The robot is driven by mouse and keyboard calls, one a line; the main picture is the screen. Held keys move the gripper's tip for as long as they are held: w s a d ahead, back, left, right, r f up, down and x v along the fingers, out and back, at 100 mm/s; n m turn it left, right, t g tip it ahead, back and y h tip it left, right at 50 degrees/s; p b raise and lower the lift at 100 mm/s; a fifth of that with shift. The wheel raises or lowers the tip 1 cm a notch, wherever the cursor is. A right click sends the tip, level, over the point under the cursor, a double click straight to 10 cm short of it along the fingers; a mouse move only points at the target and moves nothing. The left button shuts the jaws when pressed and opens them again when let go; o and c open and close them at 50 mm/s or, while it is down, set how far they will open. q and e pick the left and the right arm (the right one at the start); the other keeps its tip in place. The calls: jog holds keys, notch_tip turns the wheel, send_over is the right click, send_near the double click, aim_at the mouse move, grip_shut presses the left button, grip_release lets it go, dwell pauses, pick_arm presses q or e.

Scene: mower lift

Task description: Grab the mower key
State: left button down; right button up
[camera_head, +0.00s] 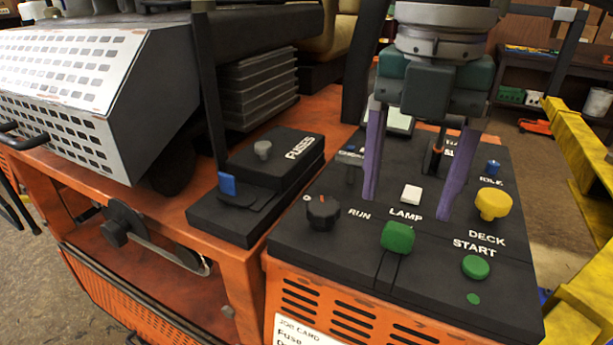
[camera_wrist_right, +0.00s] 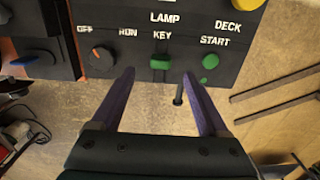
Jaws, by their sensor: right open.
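The mower key shows as a green block-like grip (camera_head: 398,237) at the front of the black control panel (camera_head: 330,257). In the right wrist view the green key (camera_wrist_right: 160,62) sits just below the printed word KEY. My right gripper (camera_head: 409,206) has two purple fingers, spread apart and pointing down over the panel, with nothing between them. In the right wrist view the gripper (camera_wrist_right: 159,74) frames the key, which appears between and slightly beyond the fingertips. I cannot tell their exact height above it. My left gripper is not in view.
A black OFF/RUN knob (camera_head: 323,212) is left of the key. A white LAMP button (camera_head: 411,194) is behind it. A green START button (camera_head: 475,267) and yellow DECK knob (camera_head: 493,204) are to the right. The black FUSES box (camera_head: 277,157) stands further left.

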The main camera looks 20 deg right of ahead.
aim_at(401, 227)
notch_tip(401, 227, down, 4)
jog(key=shift+d+f+p, duration=0.1)
jog(key=shift+f+p, duration=0.05)
jog(key=shift+p, duration=0.3)
grip_shut()
dwell(0.4)
